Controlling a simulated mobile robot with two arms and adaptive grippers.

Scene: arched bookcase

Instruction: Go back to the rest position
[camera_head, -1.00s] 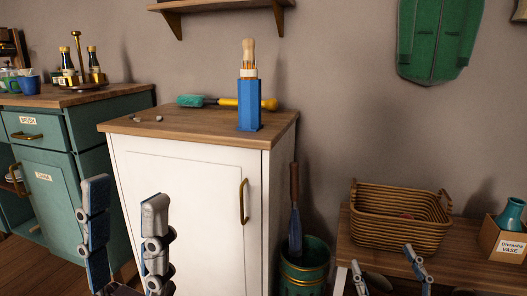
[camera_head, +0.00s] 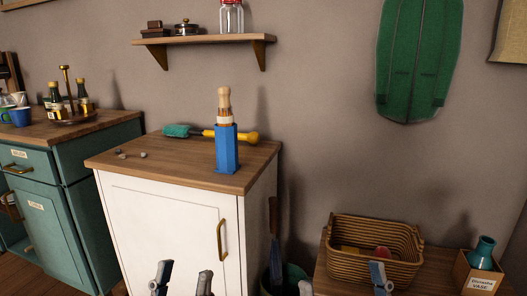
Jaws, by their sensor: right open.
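My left gripper (camera_head: 183,281) is at the bottom edge in front of the white cabinet (camera_head: 160,230). Its two fingertips stand apart with nothing seen between them. My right gripper (camera_head: 343,283) shows only its fingertips at the bottom edge, in front of the wicker basket (camera_head: 345,262) and the side table. Its fingers are apart and I see nothing held. The rest of both grippers is cut off by the frame.
A blue holder (camera_head: 227,150) with a wooden-handled brush stands on the cabinet top, before a yellow-handled teal brush (camera_head: 178,131). A teal cabinet (camera_head: 60,215) is at left. A bin (camera_head: 290,274) and vase box (camera_head: 480,271) are at right.

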